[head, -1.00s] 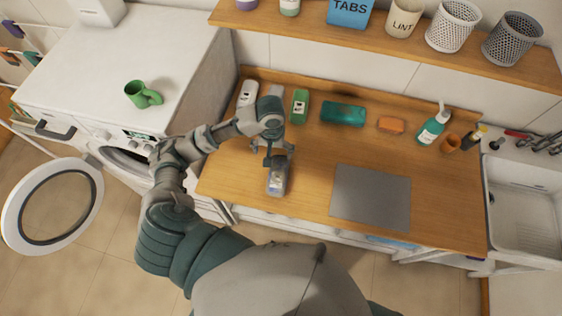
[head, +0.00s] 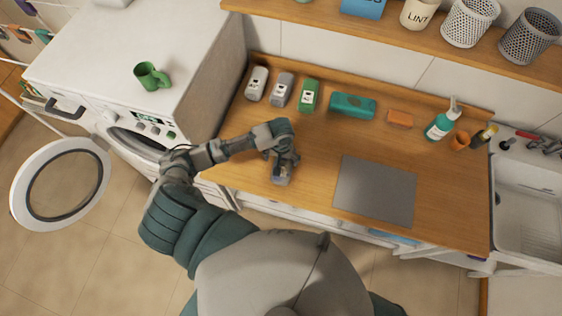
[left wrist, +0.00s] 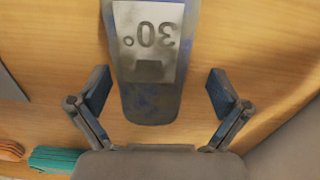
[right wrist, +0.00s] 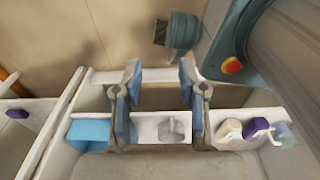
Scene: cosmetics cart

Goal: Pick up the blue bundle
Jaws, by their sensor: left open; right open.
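The blue bundle (head: 281,177) lies near the front edge of the wooden counter, left of a grey mat. In the left wrist view it is a mottled blue-grey bundle (left wrist: 150,103) with a pale label reading "30°", upside down. My left gripper (head: 283,160) is over it and hides part of it in the head view. In the left wrist view the open fingers of the left gripper (left wrist: 160,93) stand on either side of the bundle's near end, with gaps on both sides. My right gripper (right wrist: 160,85) is open and empty, and shows only in its wrist view.
White (head: 256,83), grey (head: 281,90), green (head: 308,96) and teal (head: 352,105) bundles and an orange block (head: 400,119) line the counter's back. The grey mat (head: 374,190) is bare. A compartmented white rack (right wrist: 145,125) shows at my right gripper.

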